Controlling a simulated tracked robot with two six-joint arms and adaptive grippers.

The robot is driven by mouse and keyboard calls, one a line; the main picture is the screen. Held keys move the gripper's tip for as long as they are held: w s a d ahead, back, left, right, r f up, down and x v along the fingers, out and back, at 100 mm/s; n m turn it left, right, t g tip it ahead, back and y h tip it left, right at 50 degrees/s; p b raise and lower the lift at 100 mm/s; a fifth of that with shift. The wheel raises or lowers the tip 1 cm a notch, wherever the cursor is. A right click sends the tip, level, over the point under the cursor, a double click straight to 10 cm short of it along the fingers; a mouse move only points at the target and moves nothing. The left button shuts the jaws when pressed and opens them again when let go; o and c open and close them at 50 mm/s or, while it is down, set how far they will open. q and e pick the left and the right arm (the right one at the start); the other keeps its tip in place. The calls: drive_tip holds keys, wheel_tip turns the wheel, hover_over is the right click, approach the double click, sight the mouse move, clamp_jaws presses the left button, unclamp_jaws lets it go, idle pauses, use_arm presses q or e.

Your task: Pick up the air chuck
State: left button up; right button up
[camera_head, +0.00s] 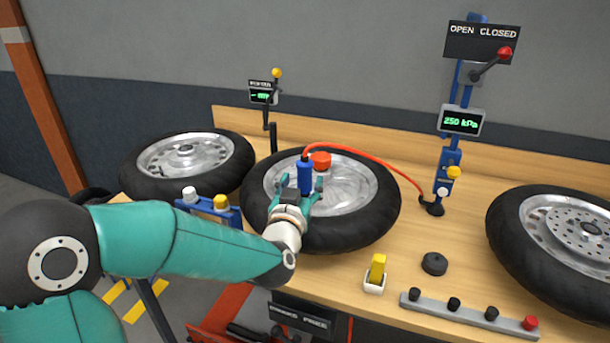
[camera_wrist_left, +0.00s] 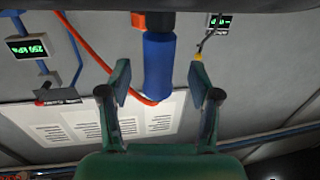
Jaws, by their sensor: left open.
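The air chuck (camera_head: 305,178) is a blue cylinder with a red hose at its top. It appears upright above the middle wheel (camera_head: 378,205). My left gripper (camera_head: 304,190) is open at the chuck, with its teal fingers on either side. In the left wrist view the blue chuck (camera_wrist_left: 158,68) shows between the two open fingers of the left gripper (camera_wrist_left: 160,82), with a gap on each side. The fingers hide part of the chuck's lower end in the head view. My right gripper is not in view.
The red hose (camera_head: 372,161) runs to a blue post with a 250 kPa display (camera_head: 461,121). Other wheels lie left (camera_head: 195,160) and right (camera_head: 560,245). A yellow block in a white holder (camera_head: 376,275), a black puck (camera_head: 434,264) and a grey strip with knobs (camera_head: 470,312) are in front.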

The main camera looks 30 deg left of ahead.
sight(303, 180)
use_arm(q)
drive_tip(key=shift+p+x, duration=0.3)
drive_tip(key=shift+x, duration=1.25)
drive_tip(key=shift+d, duration=0.1)
clamp_jaws()
drive_tip(key=shift+r, duration=0.1)
